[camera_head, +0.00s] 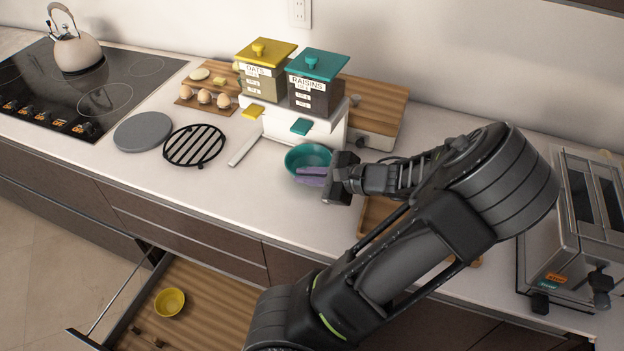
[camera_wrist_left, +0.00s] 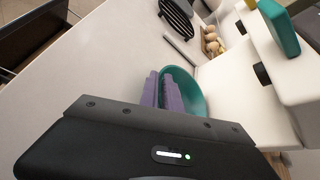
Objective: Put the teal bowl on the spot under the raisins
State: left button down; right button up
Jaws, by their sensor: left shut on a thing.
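The teal bowl (camera_head: 307,156) is upright at the front of the white dispenser (camera_head: 333,131), just below and in front of the teal tab (camera_head: 301,127). I cannot tell whether the bowl rests on the counter. The raisins container (camera_head: 315,92), dark with a teal lid, stands on top of the dispenser. My left gripper (camera_head: 312,176) is shut on the bowl's near rim with its purple fingers. In the left wrist view the bowl (camera_wrist_left: 190,92) sits between the fingers (camera_wrist_left: 164,90), beside the white dispenser and below the teal tab (camera_wrist_left: 279,27). My right gripper is not in view.
The oats container (camera_head: 262,80) with a yellow lid stands left of the raisins. A black rack (camera_head: 194,145), a grey disc (camera_head: 143,131) and eggs (camera_head: 205,97) are left. An open drawer below holds a yellow bowl (camera_head: 170,302).

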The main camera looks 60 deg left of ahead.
pick_arm(q)
jog(key=shift+w+f, duration=0.1)
jog(key=shift+w, duration=0.1)
jog(key=shift+s+a, duration=0.1)
jog(key=shift+s, duration=0.15)
jog(key=shift+f, duration=0.1)
jog(key=c, duration=1.5)
grip_release()
jog(key=shift+w, duration=0.1)
jog(key=shift+c, duration=0.2)
jog(key=v, duration=1.2)
jog(key=shift+r, duration=0.25)
